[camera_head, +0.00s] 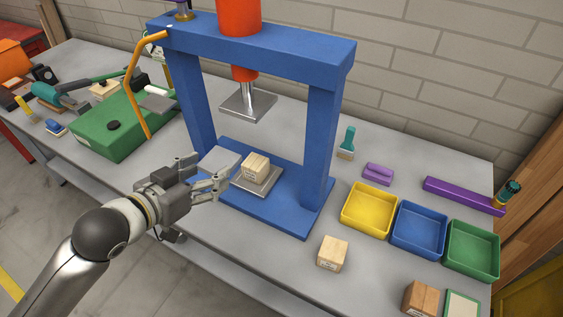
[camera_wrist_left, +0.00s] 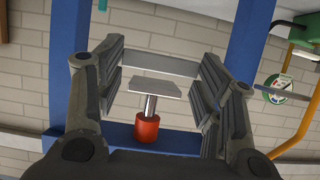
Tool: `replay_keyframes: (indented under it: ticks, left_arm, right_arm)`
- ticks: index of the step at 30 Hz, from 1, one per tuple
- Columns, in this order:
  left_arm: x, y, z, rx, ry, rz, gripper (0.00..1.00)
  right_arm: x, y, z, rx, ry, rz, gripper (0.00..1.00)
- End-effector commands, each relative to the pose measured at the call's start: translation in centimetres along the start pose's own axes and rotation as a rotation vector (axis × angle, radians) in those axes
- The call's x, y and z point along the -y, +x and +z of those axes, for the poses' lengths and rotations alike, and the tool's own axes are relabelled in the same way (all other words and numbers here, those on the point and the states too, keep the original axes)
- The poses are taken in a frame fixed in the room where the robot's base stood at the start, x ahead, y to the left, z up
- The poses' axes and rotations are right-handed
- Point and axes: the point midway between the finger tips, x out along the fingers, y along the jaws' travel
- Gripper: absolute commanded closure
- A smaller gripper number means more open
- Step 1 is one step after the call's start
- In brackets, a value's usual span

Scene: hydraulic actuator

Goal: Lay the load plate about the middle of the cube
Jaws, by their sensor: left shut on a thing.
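The load plate (camera_head: 219,160) is a flat grey metal plate. My left gripper (camera_head: 208,177) is shut on it and holds it to the left of the cube, apart from it as far as I can tell. In the left wrist view the plate (camera_wrist_left: 160,64) spans the gap between the fingers. The cube (camera_head: 256,167) is pale wood and sits on a small metal plate (camera_head: 268,182) on the base of the blue press. Its top is uncovered. My right gripper is not in view.
The blue press frame (camera_head: 321,130) stands around the cube, with posts on both sides. The ram plate (camera_head: 248,105) hangs above the cube from the red cylinder (camera_head: 239,40). Yellow (camera_head: 370,208), blue and green bins stand at right. A second wooden block (camera_head: 332,253) is in front.

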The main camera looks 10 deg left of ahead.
Motion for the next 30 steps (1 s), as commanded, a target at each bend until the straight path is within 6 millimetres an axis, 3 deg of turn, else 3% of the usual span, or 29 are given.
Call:
replay_keyframes:
  ticks: [5, 10, 12, 20, 30]
  left_arm:
    - [0.4, 0.7, -0.3, -0.007, -0.003, -0.007, 0.67]
    - [0.5, 2.8, -0.1, -0.009, -0.002, -0.007, 0.67]
    - [0.6, 4.2, -0.7, -0.005, -0.008, -0.006, 0.67]
    - [0.8, 9.7, -0.5, -0.005, -0.005, -0.006, 0.67]
    - [1.0, 15.1, 2.5, -0.004, -0.004, -0.005, 0.67]
  right_arm:
    - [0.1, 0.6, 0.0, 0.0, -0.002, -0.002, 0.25]
    - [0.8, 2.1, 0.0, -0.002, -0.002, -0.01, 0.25]
    - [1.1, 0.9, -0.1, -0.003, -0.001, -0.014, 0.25]
    - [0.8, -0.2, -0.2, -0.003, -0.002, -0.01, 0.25]
    - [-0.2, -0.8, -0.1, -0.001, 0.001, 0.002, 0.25]
